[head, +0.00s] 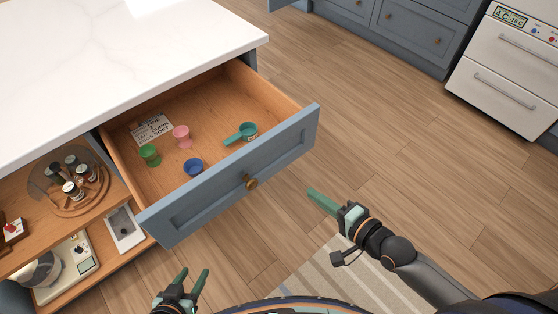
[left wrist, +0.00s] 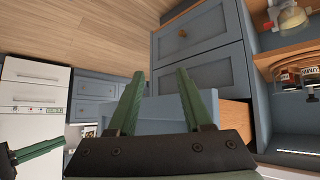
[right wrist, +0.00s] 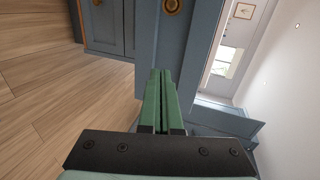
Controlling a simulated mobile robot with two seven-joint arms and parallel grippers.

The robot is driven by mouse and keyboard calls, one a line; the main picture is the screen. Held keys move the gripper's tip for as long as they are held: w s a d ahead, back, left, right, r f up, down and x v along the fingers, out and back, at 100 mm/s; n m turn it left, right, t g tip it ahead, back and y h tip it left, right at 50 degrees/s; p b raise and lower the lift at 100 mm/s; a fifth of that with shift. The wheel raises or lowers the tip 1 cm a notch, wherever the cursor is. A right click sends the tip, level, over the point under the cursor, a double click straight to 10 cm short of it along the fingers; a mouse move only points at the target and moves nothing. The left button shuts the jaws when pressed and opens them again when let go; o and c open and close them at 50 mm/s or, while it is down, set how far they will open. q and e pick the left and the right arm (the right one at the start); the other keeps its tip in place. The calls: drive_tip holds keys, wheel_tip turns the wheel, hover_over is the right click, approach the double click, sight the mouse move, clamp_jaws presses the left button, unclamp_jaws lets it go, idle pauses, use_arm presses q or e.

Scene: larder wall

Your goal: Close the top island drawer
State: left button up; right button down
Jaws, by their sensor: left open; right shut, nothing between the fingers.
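The top island drawer (head: 238,181) is pulled well out from under the white countertop in the head view. Its front is blue-grey with a brass knob (head: 251,182). Inside lie a green cup, a pink cup, a blue cup, a teal scoop and a printed card. My left gripper (head: 190,283) is open and empty, low in front of the drawer's left end; its fingers also show in the left wrist view (left wrist: 158,100). My right gripper (head: 323,202) is shut and empty, to the right of the drawer front and apart from it; its closed fingers show in the right wrist view (right wrist: 162,100).
Left of the drawer, open island shelves hold a round tray of jars (head: 72,196) and a white appliance (head: 68,266). A striped rug (head: 350,280) lies on the wood floor (head: 390,130).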

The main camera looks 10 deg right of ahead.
drive_tip(key=b, duration=0.2)
approach(271, 161)
drive_tip(key=x, duration=0.5)
drive_tip(key=shift+w+a+f, duration=0.1)
drive_tip(key=shift+f, duration=0.3)
drive_tip(key=shift+w+a, duration=0.25)
drive_tip(key=shift+w, duration=0.25)
use_arm(q)
drive_tip(key=shift+w+d+f, duration=0.35)
drive_tip(key=shift+w+d, duration=0.2)
drive_tip(key=shift+d, duration=0.05)
drive_tip(key=shift+s+f, duration=0.1)
drive_tip(key=shift+s, duration=0.05)
use_arm(e)
drive_tip(key=shift+w+a, duration=0.1)
drive_tip(key=shift+w, duration=0.05)
